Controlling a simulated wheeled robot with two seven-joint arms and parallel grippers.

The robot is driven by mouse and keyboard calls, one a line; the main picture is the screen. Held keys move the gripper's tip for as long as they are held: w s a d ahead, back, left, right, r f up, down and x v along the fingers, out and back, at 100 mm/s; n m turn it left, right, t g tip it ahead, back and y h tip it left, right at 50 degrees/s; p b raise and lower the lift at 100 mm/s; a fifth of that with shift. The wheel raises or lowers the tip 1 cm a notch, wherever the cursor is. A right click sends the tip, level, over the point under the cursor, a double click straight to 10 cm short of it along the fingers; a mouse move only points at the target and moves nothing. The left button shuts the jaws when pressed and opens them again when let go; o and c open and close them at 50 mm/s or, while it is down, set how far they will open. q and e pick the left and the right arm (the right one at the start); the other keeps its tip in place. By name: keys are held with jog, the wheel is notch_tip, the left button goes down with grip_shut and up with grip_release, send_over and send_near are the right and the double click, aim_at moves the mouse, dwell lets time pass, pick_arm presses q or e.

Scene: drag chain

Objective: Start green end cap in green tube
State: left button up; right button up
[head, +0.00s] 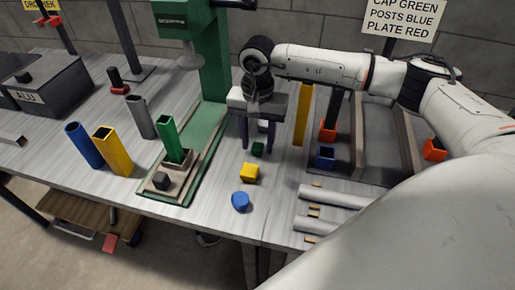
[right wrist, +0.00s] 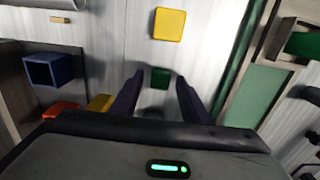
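The green end cap (head: 257,149) is a small dark green block on the table, below my right gripper. In the right wrist view, the cap (right wrist: 160,78) shows between the two fingers. My right gripper (head: 257,140) is open, pointing down, with its fingers apart on either side of the cap; I cannot tell whether either finger touches it. The green tube (head: 171,138) is a square tube standing upright, open end up, in a fixture (head: 160,181) on the green press base, left of the gripper. My left gripper is not in view.
A yellow cap (head: 249,173) and a blue cap (head: 240,201) lie nearer the front edge. Blue (head: 83,145), yellow (head: 112,150) and grey (head: 140,117) tubes stand at left. The green press (head: 207,60) rises behind the fixture. A blue socket (head: 326,157) stands right.

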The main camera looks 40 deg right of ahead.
jog(key=c, duration=0.9)
jog(key=shift+r, duration=0.1)
